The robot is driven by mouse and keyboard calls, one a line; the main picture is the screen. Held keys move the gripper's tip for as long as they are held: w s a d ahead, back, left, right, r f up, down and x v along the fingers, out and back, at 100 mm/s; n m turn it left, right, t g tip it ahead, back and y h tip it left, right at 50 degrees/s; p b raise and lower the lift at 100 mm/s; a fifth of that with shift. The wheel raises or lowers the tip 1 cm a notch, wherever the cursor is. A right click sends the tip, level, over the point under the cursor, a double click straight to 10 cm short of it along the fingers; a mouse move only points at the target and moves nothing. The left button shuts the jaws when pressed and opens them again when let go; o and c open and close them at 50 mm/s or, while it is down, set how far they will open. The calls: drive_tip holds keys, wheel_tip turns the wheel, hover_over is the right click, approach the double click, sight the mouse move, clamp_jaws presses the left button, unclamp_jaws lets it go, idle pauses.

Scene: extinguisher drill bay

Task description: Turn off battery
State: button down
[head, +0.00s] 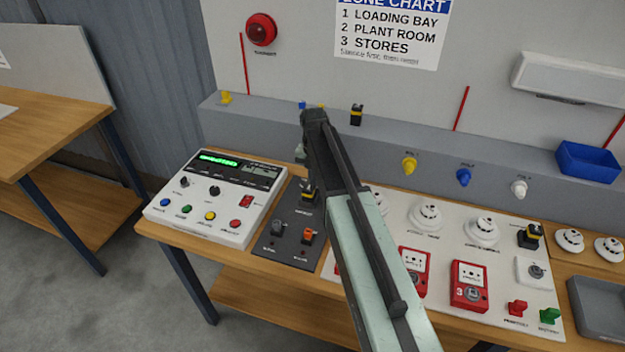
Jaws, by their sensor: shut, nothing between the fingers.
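A dark grey switch panel (286,245) lies on the bench, right of the white control box. At its back is a black and yellow rotary switch (308,194), partly hidden by my arm. Its label is too small to read for certain. In front of it are a dark grey knob (278,228) and an orange knob (308,236).
The white control box (215,197) with a lit green display stands left. A white board (440,258) with detectors and red call points lies right, partly behind my arm.

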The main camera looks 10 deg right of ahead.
drive_tip(key=shift+f, duration=0.6)
drive_tip(key=shift+r, duration=0.15)
drive_tip(key=shift+a, duration=0.1)
